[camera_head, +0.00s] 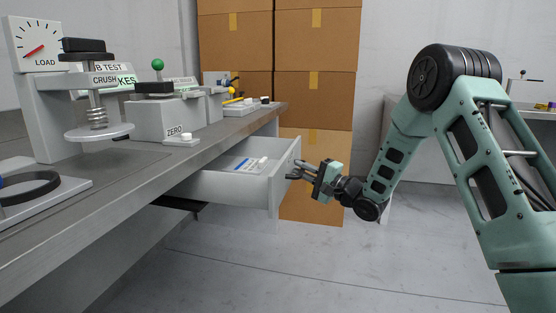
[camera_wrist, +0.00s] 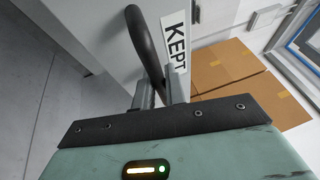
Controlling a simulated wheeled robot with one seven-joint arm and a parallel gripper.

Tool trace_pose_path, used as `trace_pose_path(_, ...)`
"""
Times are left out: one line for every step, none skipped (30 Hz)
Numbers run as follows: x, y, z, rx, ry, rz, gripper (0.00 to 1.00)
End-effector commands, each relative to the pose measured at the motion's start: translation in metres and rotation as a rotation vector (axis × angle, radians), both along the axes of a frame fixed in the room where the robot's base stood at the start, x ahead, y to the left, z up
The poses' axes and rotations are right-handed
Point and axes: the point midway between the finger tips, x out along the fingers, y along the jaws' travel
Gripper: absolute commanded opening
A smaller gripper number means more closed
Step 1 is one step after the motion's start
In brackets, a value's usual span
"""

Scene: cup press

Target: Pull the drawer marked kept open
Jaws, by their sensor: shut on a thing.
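The drawer (camera_head: 228,188) under the bench is pulled out, with its inside showing in the head view. In it lie a few small white and blue items. The wrist view shows its white front (camera_wrist: 105,35) with a label reading KEPT (camera_wrist: 176,40) next to a dark curved handle (camera_wrist: 146,50). My gripper (camera_head: 293,172) is at the drawer front in the head view. In the wrist view its fingers (camera_wrist: 158,92) are closed around the handle. The far end of the drawer is hidden under the bench top.
The grey bench (camera_head: 120,170) carries a press with a LOAD dial (camera_head: 38,43), a white ZERO block (camera_head: 160,118) and other devices. Stacked cardboard boxes (camera_head: 318,100) stand behind the drawer. The floor (camera_head: 300,270) in front is clear.

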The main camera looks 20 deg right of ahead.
Motion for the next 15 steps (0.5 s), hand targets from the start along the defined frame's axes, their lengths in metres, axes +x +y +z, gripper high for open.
trace_pose_path(-0.007,-0.011,0.003,0.002,0.005,-0.005,0.00)
trace_pose_path(-0.010,-0.016,0.003,0.002,0.004,-0.005,0.00)
trace_pose_path(-0.015,-0.022,0.003,0.001,0.004,-0.004,0.00)
trace_pose_path(-0.018,-0.026,0.002,0.001,0.004,-0.004,0.00)
trace_pose_path(-0.021,-0.030,0.002,0.002,0.003,-0.004,0.00)
trace_pose_path(-0.024,-0.035,0.002,0.000,0.003,-0.004,0.00)
trace_pose_path(-0.027,-0.038,0.002,0.000,0.003,-0.004,0.00)
trace_pose_path(-0.029,-0.041,0.002,0.001,0.002,-0.004,0.00)
trace_pose_path(-0.032,-0.044,0.002,0.001,0.002,-0.002,0.00)
trace_pose_path(-0.033,-0.047,0.001,0.001,0.002,-0.002,0.00)
trace_pose_path(-0.035,-0.049,0.001,0.001,0.002,-0.002,0.00)
trace_pose_path(-0.036,-0.051,0.001,0.001,0.002,-0.002,0.00)
trace_pose_path(-0.037,-0.052,0.000,0.001,0.002,-0.002,0.00)
trace_pose_path(-0.038,-0.053,0.000,0.000,0.002,-0.001,0.00)
trace_pose_path(-0.039,-0.054,0.000,0.000,0.002,0.000,0.00)
